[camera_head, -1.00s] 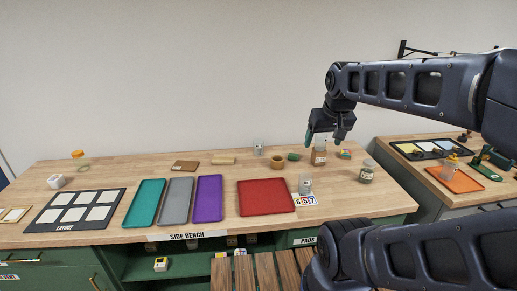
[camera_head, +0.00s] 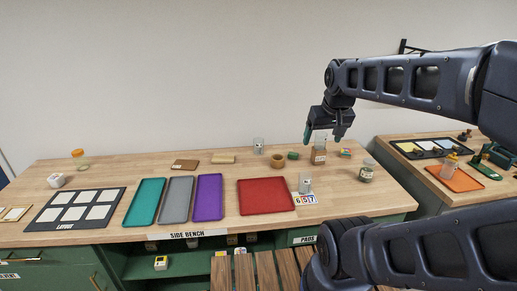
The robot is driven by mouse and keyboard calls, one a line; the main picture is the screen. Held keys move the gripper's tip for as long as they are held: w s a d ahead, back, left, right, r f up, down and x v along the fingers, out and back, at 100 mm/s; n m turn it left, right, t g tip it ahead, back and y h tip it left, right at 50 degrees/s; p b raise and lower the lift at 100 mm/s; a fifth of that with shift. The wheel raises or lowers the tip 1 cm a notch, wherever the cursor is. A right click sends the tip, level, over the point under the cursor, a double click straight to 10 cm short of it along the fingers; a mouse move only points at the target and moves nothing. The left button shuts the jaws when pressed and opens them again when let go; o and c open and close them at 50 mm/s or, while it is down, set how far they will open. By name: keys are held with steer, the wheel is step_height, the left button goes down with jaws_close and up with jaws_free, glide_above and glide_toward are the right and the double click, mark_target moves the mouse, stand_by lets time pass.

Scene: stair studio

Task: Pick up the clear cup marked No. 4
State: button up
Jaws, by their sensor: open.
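Two clear cups stand on the bench: one at the back (camera_head: 258,146) and one near the front edge (camera_head: 305,184), to the right of the red tray. Both bear small marks, too small to read, so I cannot tell which is No. 4. My gripper (camera_head: 321,138) is open and empty, pointing down over the back right of the bench. Below it stands a clear container with a brown lower part (camera_head: 318,157), partly overlapped by the gripper; I cannot tell whether they touch.
A red tray (camera_head: 266,196), purple tray (camera_head: 208,198), grey tray (camera_head: 176,200) and teal tray (camera_head: 146,202) lie on the bench. A lidded jar (camera_head: 366,172) stands at right, a tan round pot (camera_head: 277,161) and green block (camera_head: 293,156) at back. Number cards (camera_head: 304,199) lie by the front cup.

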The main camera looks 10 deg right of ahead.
steer(key=w+a+r+n+g, duration=0.1)
steer(key=w+r+n, duration=0.1)
steer(key=w, duration=0.5)
steer(key=w+a+r+n, duration=0.1)
steer(key=w+r+n, duration=0.1)
steer(key=w, duration=0.6)
steer(key=n+g, duration=0.4)
steer(key=n, duration=0.9)
glide_above(259, 143)
steer(key=w, duration=0.3)
step_height(259, 143, down, 26)
steer(key=shift+d+f, duration=0.1)
steer(key=shift+f, duration=5.2)
steer(key=c, duration=1.1)
